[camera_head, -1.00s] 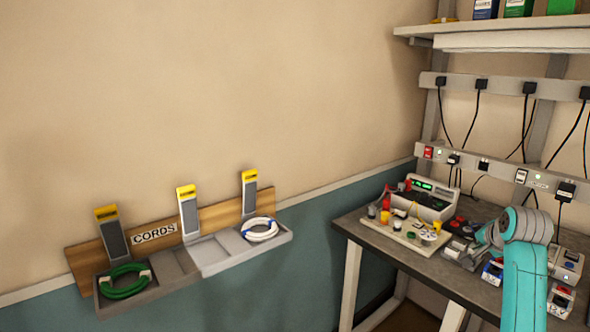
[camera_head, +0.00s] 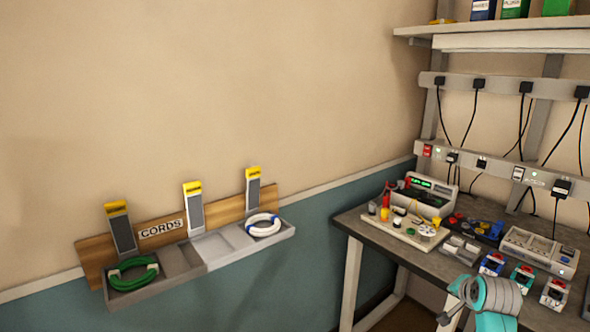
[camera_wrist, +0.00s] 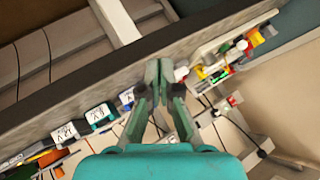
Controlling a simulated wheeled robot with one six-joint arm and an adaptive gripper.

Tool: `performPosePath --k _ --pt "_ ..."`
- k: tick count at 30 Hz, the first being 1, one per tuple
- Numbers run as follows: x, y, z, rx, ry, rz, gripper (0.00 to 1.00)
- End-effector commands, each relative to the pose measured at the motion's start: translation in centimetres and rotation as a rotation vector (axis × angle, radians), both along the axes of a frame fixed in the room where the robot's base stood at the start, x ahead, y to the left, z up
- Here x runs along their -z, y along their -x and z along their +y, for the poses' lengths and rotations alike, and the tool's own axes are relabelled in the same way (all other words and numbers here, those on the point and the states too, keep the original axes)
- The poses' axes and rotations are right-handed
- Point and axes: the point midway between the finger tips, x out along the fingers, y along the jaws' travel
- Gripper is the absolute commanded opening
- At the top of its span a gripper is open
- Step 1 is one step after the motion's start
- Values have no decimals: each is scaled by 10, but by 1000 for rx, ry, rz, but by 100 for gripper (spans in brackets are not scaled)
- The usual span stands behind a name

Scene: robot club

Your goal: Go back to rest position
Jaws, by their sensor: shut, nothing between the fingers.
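My gripper (camera_wrist: 158,78) shows in the wrist view with its two teal fingers together, shut and empty. The workbench edge and several devices lie behind the fingers in that view, which is strongly tilted. In the head view, part of my teal and grey arm (camera_head: 490,297) is at the bottom right, in front of the workbench (camera_head: 398,262). I cannot make out the fingertips there.
The bench holds a circuit board (camera_head: 402,231), a meter with a green display (camera_head: 428,197), a grey device (camera_head: 540,251) and several small labelled boxes. A power strip (camera_head: 455,155) runs above. A cord rack (camera_head: 205,248) with green (camera_head: 133,284) and white (camera_head: 263,232) cords hangs left.

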Motion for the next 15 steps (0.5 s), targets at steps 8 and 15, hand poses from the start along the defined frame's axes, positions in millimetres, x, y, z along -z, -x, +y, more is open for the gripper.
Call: performPosePath --k 8,15 --pt "95 56 53 -79 75 -31 0" --pt "154 118 96 -149 149 -65 0"
